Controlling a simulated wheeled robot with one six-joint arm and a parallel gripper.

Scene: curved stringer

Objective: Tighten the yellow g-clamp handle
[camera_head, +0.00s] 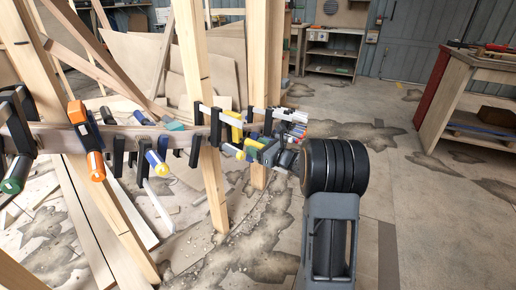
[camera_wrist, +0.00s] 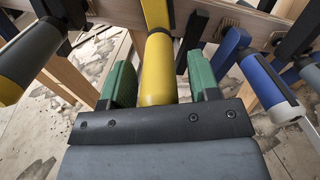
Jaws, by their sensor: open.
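The yellow g-clamp handle (camera_wrist: 158,70) stands between the two green fingers of my gripper (camera_wrist: 161,76) in the wrist view. The fingers are apart, one on each side of it, with small gaps showing. The handle's lower end is close to my dark palm plate; whether they touch is unclear. In the head view, my gripper (camera_head: 256,149) reaches left to the clamps on the curved wooden stringer (camera_head: 140,135). A yellow handle (camera_head: 233,151) shows just left of the fingers, partly hidden.
Several other clamps crowd the stringer. A blue handle (camera_wrist: 267,80) is to the right and a dark handle with a yellow band (camera_wrist: 30,50) to the left. Wooden posts (camera_head: 200,100) stand close by. A workbench (camera_head: 465,95) is at right; the floor between is clear.

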